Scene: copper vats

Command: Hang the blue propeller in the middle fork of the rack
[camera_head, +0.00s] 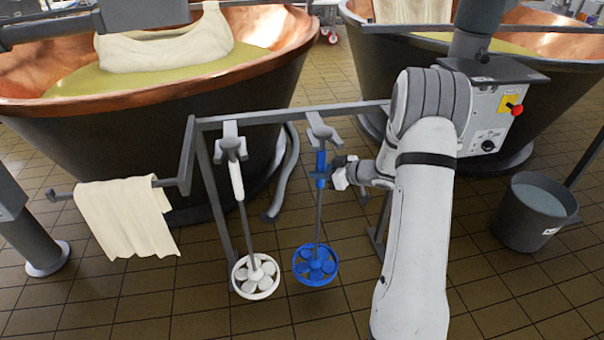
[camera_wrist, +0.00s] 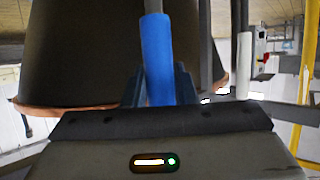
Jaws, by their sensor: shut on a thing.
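The blue propeller (camera_head: 316,265) hangs upright with its bladed ring low, near the floor. Its blue handle (camera_head: 321,165) is in my gripper (camera_head: 325,176), which is shut on it from the right. The blue handle also shows between the fingers in the wrist view (camera_wrist: 157,55). The rack (camera_head: 290,115) is a grey frame with forks on its top bar. The middle fork (camera_head: 319,128) is right above the top of the blue handle. I cannot tell whether the fork bears the propeller. Any fork farther right is hidden behind my arm.
A white propeller (camera_head: 256,278) hangs from the left fork (camera_head: 231,145), close beside the blue one. A cream cloth (camera_head: 125,218) hangs on the rack's left bar. Copper vats (camera_head: 250,90) stand behind the rack. A grey bucket (camera_head: 535,212) stands at right.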

